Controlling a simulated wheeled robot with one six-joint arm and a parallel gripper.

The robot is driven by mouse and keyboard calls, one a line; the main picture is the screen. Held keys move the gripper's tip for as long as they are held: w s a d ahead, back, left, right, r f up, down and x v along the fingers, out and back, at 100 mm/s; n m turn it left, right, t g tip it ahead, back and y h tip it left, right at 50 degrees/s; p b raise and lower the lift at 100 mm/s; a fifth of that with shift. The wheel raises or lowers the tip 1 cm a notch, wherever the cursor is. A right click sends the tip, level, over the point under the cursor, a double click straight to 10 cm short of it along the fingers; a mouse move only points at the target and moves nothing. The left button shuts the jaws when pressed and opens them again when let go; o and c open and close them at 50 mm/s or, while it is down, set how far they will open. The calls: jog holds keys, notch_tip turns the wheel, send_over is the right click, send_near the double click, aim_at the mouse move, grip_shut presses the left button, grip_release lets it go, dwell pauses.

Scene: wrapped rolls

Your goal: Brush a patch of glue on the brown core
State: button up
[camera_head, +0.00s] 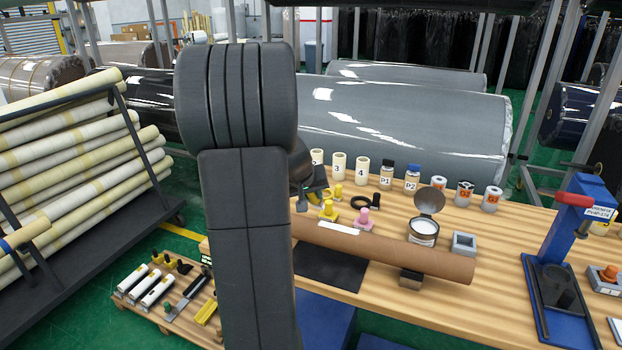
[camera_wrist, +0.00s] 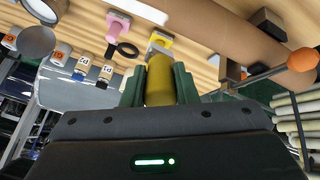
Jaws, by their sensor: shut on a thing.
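The brown core (camera_head: 400,255) is a long tube lying across the wooden bench, its left end hidden behind my arm. It also shows in the wrist view (camera_wrist: 225,25). My gripper (camera_wrist: 159,82) is shut on a yellow handle (camera_wrist: 158,80) between its green fingers, above the bench and apart from the core. The held tool's working end is not clear.
Several labelled jars (camera_head: 361,170) line the bench back. A blue press (camera_head: 580,240) stands right. A dark mat (camera_head: 330,268) lies in front.

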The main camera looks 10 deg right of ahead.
jog(key=shift+r+p, duration=0.85)
jog(key=shift+r, duration=0.85)
